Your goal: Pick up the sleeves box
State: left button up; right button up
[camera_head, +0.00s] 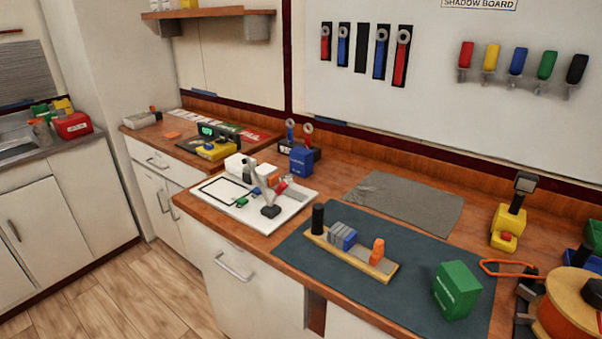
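No label reading "sleeves" can be made out, so I cannot tell for sure which box is the sleeves box. A green box (457,290) with small pale lettering stands upright on the dark mat at the front right. A blue box (301,160) with small pale lettering stands on the wooden counter behind the white board. A red box (73,125) with a pale label sits on the separate counter at the far left.
The dark mat (300,249) also holds a wooden rail with grey, blue and orange blocks (347,238). A white board (289,215) with small parts lies left of it. A yellow tool (509,222) and an orange spool (568,306) stand right. The grey mat (410,200) is mostly bare.

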aim_at(301, 159)
jog(key=i+j+u, duration=0.2)
jog(key=j+u, duration=0.25)
jog(key=i+j+u, duration=0.2)
jog(key=u, duration=0.3)
jog(key=i+j+u, duration=0.15)
jog(key=i+u, duration=0.3)
jog(key=i+j+u, duration=0.1)
jog(key=i+u, duration=0.3)
jog(key=i, duration=0.75)
jog(key=i+z, duration=0.35)
jog(key=i+j+z, duration=0.15)
jog(key=i+z, duration=0.15)
jog(key=i, duration=0.25)
jog(key=i+j+z, duration=0.35)
jog(key=i+l+z, duration=0.1)
jog(key=z, duration=0.3)
jog(key=i+z, duration=0.25)
jog(key=z, duration=0.15)
jog(key=i+z, duration=0.2)
jog(key=z, duration=0.15)
jog(key=i+j+z, duration=0.1)
jog(key=z, duration=0.3)
jog(key=i+j, duration=0.05)
